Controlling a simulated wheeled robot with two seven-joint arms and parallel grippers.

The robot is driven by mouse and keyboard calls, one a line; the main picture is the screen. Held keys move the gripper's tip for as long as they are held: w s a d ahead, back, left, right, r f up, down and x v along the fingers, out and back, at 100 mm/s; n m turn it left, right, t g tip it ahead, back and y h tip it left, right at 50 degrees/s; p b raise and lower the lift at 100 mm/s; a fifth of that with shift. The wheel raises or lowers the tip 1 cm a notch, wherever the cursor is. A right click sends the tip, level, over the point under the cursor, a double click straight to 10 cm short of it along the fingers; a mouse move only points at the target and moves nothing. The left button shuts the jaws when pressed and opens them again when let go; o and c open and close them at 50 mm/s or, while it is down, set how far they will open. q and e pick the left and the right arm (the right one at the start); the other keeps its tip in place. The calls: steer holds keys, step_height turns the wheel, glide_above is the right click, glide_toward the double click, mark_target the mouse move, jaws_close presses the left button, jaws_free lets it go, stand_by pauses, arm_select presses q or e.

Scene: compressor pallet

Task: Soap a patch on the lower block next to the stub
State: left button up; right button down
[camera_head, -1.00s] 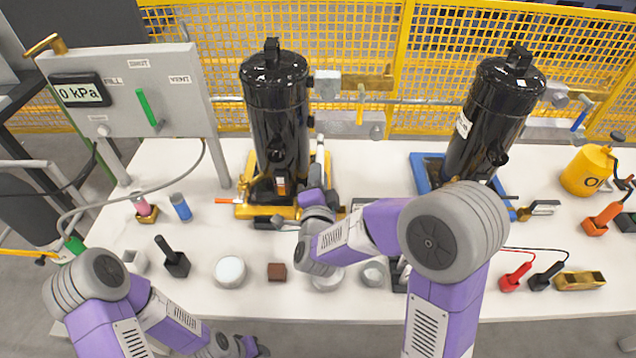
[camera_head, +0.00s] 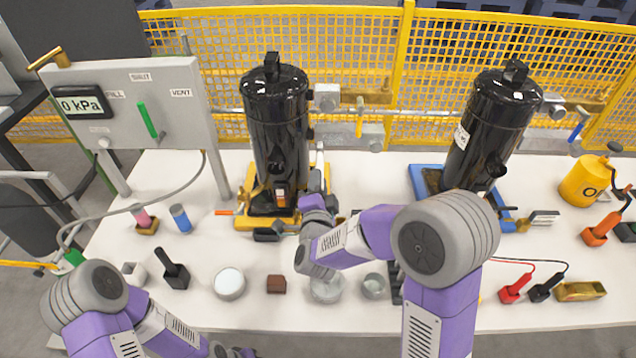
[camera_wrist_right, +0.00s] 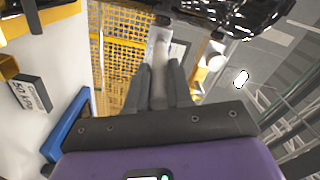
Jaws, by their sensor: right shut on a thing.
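My right gripper (camera_head: 317,180) is shut on a pale, slim tool (camera_wrist_right: 158,70), seen between its fingers in the right wrist view. The tool points upward beside the left black cylinder (camera_head: 277,125). To the right of that cylinder, a grey upper block (camera_head: 327,97) sits above a grey lower block (camera_head: 362,135) with a yellow-green lever. The gripper is below and left of the lower block. I cannot make out the stub, any soap on the block, or contact with the tool. My left gripper is at the bottom edge (camera_head: 228,351), largely cut off.
A pressure panel (camera_head: 150,85) stands at the left. A white dish (camera_head: 229,283), brown block (camera_head: 276,284) and grey cup (camera_head: 374,286) lie at the table's front. A second black cylinder (camera_head: 490,130) stands right. Yellow mesh fence (camera_head: 460,50) closes the back.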

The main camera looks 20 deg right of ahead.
steer(key=shift+x, duration=0.95)
steer(key=shift+b, duration=0.3)
steer(key=shift+s+d+b, duration=0.25)
steer(key=shift+d+b, duration=0.5)
steer(key=shift+b, duration=0.45)
steer(key=shift+s+d+b, duration=0.2)
steer(key=shift+d+b, duration=0.55)
steer(key=shift+b, duration=0.45)
steer(key=shift+w+a, duration=0.2)
steer(key=shift+a, duration=0.6)
steer(key=shift+w+a, duration=0.25)
steer(key=shift+a, duration=0.5)
steer(key=shift+s+b, duration=0.1)
steer(key=shift+b, duration=0.2)
